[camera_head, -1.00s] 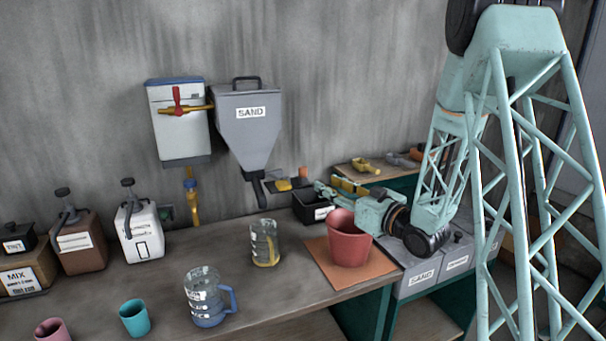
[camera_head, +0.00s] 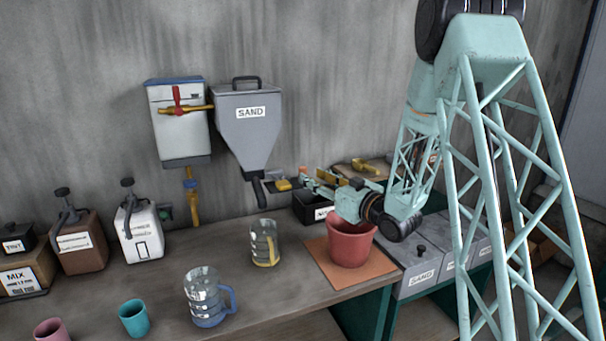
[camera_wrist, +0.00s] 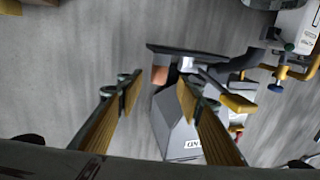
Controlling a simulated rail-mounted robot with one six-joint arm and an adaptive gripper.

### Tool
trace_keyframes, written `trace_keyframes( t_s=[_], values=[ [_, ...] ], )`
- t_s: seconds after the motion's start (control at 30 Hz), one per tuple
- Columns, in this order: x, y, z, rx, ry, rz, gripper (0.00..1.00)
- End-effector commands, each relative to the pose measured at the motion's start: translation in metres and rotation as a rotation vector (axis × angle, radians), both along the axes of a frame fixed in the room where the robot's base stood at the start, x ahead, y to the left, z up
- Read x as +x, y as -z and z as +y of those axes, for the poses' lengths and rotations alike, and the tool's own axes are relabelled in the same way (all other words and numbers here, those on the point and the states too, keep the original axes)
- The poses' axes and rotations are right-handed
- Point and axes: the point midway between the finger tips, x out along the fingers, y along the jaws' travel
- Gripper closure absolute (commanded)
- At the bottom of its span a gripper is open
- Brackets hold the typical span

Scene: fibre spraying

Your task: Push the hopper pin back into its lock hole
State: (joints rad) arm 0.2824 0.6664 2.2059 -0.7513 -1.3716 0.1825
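The grey sand hopper (camera_head: 247,128) hangs on the wall; its funnel (camera_wrist: 178,125) appears upside down in the wrist view. Below its outlet a dark plate (camera_wrist: 190,50) carries an orange block (camera_wrist: 160,74), which also shows in the head view (camera_head: 304,172). A lever with a yellow end (camera_wrist: 238,103) sticks out beside the outlet. Which part is the pin, and its lock hole, I cannot tell clearly. My gripper (camera_wrist: 158,92) is open and empty, and the orange block shows beyond the gap between its two fingers. In the head view the gripper (camera_head: 312,182) is right of the outlet.
A red bucket (camera_head: 350,243) on an orange mat (camera_head: 325,262) stands below my wrist. A black bin (camera_head: 308,208) sits below the gripper. A water tank (camera_head: 180,130) with taps hangs left of the hopper. Jugs (camera_head: 265,243) and cups occupy the bench front.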

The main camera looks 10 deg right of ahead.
Motion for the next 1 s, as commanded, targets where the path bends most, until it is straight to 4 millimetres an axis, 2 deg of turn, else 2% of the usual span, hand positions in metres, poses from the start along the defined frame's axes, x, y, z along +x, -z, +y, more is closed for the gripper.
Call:
trace_keyframes(
  t_s=[0.27, 0.7, 1.0],
  values=[
    [0.006, 0.0, 0.003, 0.0, -0.001, -0.001, 0.67],
    [0.044, 0.0, 0.019, 0.0, -0.001, 0.0, 0.67],
    [0.048, 0.0, 0.02, 0.0, 0.0, 0.0, 0.67]
  ],
)
